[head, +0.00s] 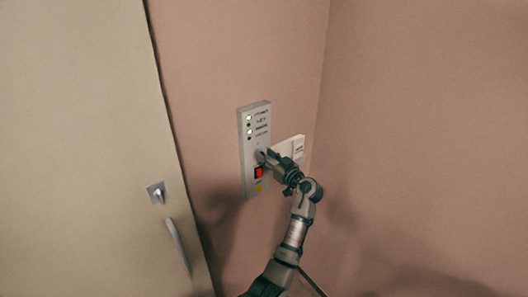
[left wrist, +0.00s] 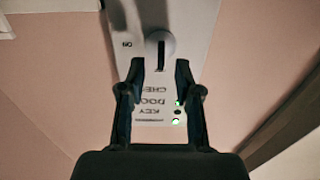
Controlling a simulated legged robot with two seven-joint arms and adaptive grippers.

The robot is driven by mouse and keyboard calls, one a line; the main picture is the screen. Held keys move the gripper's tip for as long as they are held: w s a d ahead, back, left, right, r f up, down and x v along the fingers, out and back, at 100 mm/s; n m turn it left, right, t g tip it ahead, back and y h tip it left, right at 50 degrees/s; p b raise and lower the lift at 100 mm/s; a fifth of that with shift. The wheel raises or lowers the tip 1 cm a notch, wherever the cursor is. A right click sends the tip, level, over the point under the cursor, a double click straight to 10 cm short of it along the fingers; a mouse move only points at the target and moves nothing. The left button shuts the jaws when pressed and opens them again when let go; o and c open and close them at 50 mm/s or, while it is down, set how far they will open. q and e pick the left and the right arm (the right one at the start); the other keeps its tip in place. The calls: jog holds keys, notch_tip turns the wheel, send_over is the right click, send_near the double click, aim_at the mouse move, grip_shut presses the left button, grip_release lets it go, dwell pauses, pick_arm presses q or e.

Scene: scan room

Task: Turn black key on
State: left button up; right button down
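A grey control panel (head: 246,150) is mounted on the pink wall, and it also shows upside down in the left wrist view (left wrist: 195,20). The black key (left wrist: 161,55) is a thin dark upright shape in a round grey lock, beside small "ON" lettering. My left gripper (head: 264,156) is at the panel's lock, above the red button. In the left wrist view its two fingers (left wrist: 159,72) are apart, one to each side of the key's near end, with gaps showing. In the head view the gripper hides the key. My right gripper is in neither view.
Below the lock are a red button (head: 258,173) and a yellow mark (head: 259,188). A white plate (head: 298,147) is on the wall to the right, close to my gripper. A beige door (head: 80,150) with a lock and handle (head: 177,245) stands left.

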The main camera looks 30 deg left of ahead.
pick_arm(q)
jog(key=shift+x, duration=1.1)
jog(key=shift+d, duration=0.25)
grip_shut()
jog(key=shift+r, duration=0.1)
